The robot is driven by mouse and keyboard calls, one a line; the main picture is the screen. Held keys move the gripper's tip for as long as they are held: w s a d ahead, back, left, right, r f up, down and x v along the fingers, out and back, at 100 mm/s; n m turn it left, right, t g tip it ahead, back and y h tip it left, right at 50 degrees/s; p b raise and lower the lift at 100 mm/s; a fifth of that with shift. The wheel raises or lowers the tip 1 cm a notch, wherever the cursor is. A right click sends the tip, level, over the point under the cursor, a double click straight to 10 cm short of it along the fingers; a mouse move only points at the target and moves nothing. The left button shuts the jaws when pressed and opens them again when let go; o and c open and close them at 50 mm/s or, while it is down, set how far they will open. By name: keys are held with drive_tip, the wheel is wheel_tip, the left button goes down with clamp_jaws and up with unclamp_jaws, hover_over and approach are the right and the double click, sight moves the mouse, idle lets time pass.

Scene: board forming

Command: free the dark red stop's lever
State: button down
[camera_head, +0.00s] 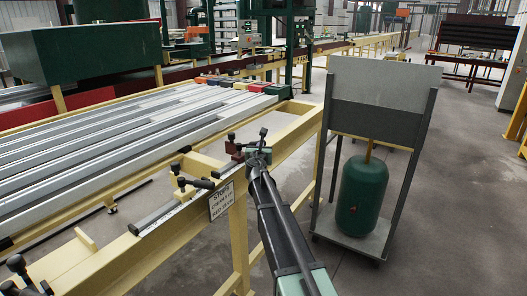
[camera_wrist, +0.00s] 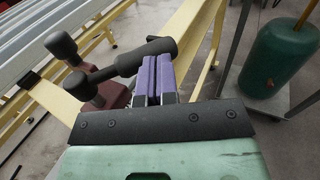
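The dark red stop (camera_wrist: 117,95) is a small block on the yellow frame's rail, left of my fingers in the wrist view. Black knobs stand on it, and its black lever (camera_wrist: 148,57) reaches right across the front of my fingertips. The stop also shows in the head view (camera_head: 237,156), partly behind my gripper. My gripper (camera_wrist: 155,68) has two purple fingers close together, with only a thin dark gap and nothing visible between them. Their tips are at the lever's thick grip; whether they touch it cannot be told.
Another stop with black handles (camera_head: 197,183) sits farther left on the rail, above a white sign (camera_head: 221,201). Long grey boards (camera_head: 100,135) lie behind. A trolley with a green tank (camera_head: 362,195) stands to the right, with open floor beyond.

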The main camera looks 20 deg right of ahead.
drive_tip(key=shift+a+x, duration=0.2)
drive_tip(key=shift+x, duration=1.6)
drive_tip(key=shift+w, duration=1.5)
drive_tip(key=s+d, duration=0.7)
drive_tip(key=s, duration=0.4)
drive_tip(key=shift+s+d+r, duration=0.2)
drive_tip(key=shift+d+r, duration=0.1)
drive_tip(key=shift+d, duration=0.1)
